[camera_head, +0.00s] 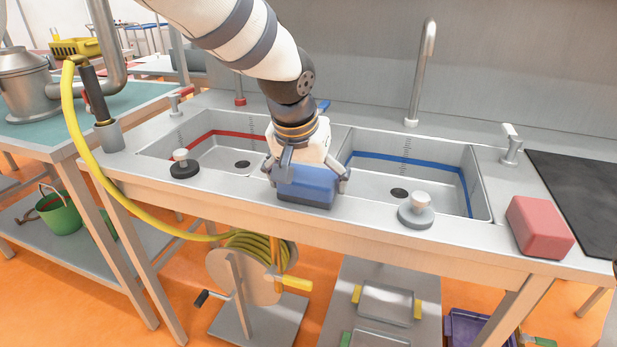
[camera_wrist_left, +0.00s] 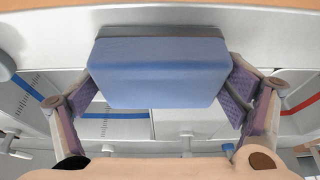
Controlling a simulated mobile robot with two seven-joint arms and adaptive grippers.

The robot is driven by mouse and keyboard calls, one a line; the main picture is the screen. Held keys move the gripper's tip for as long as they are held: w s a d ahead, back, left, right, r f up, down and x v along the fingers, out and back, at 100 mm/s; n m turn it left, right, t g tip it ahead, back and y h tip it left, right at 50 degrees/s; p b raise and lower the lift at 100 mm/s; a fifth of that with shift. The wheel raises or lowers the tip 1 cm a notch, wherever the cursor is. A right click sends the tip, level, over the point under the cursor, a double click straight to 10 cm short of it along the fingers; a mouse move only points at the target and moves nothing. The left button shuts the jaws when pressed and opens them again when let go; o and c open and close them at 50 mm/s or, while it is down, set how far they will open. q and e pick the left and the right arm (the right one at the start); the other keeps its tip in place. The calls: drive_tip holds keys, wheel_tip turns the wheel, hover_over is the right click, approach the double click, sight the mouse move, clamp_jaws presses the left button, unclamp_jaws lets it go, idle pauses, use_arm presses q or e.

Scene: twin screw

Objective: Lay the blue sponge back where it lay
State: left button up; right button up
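The blue sponge (camera_head: 307,184) is a blue block with a dark grey layer on its underside. It is at the front of the steel sink unit, in front of the divider between the two basins. My left gripper (camera_head: 308,178) reaches down over it, one finger at each end. In the left wrist view the sponge (camera_wrist_left: 158,72) fills the space between the finger pads, which meet its ends. The sponge looks level and is at or just above the front rim; I cannot tell if it touches. My right gripper is not in view.
A black-based stopper (camera_head: 184,167) and a grey stopper (camera_head: 416,212) stand on the front rim, left and right of the sponge. A pink-red block (camera_head: 540,227) lies at right. Tall faucet (camera_head: 424,70) stands behind. A yellow hose (camera_head: 85,150) hangs at left.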

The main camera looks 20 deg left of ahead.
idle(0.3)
use_arm(q)
drive_tip(key=shift+r, duration=0.4)
drive_tip(key=v, duration=1.1)
drive_tip(key=shift+s+r, duration=0.15)
drive_tip(key=shift+r, duration=0.05)
